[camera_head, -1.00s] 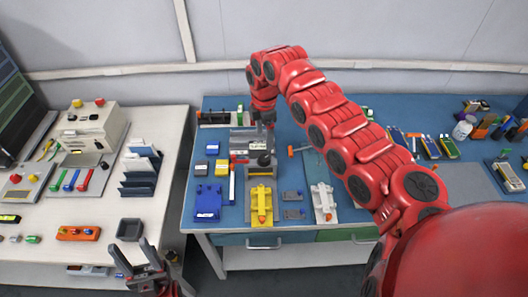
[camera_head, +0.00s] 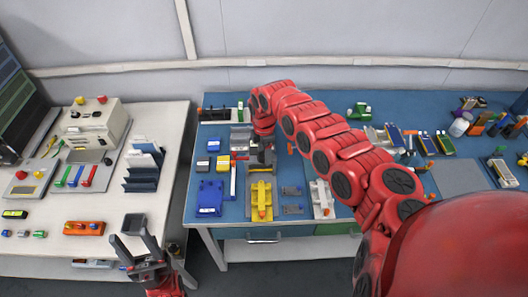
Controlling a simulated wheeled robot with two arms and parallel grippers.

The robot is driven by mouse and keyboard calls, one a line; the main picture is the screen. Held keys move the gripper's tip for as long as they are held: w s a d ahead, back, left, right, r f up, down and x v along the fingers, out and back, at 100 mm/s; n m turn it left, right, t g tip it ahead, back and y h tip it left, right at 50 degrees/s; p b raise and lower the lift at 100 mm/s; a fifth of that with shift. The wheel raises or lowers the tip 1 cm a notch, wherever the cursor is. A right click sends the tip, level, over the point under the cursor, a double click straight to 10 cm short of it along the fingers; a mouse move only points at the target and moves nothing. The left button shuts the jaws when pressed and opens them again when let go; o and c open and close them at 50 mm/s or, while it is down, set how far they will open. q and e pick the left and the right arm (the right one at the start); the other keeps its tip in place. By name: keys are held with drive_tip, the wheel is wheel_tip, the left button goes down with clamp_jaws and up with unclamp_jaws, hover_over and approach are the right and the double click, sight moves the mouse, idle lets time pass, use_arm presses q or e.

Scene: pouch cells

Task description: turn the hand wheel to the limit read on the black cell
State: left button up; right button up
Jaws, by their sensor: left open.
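The blue-topped bench holds a grey stand with a dark rounded part (camera_head: 265,157) that may be the hand wheel; it is small and partly covered. My right arm reaches over from the right, and its wrist end (camera_head: 262,128) hangs right above this stand. The right gripper's fingers cannot be made out there. Two small dark grey flat pieces (camera_head: 292,209) lie right of the yellow fixture (camera_head: 262,198); I cannot tell whether either is the black cell. My left gripper (camera_head: 136,246) is open and empty at the white table's front edge, near a dark square tray (camera_head: 133,222).
A blue fixture (camera_head: 209,198) and a white fixture (camera_head: 321,198) flank the yellow one. The white table (camera_head: 98,205) at left carries an instrument box (camera_head: 94,122), a rack of dark plates (camera_head: 143,168) and an orange block (camera_head: 84,228). A floor gap separates the tables.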

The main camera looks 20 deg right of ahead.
clamp_jaws()
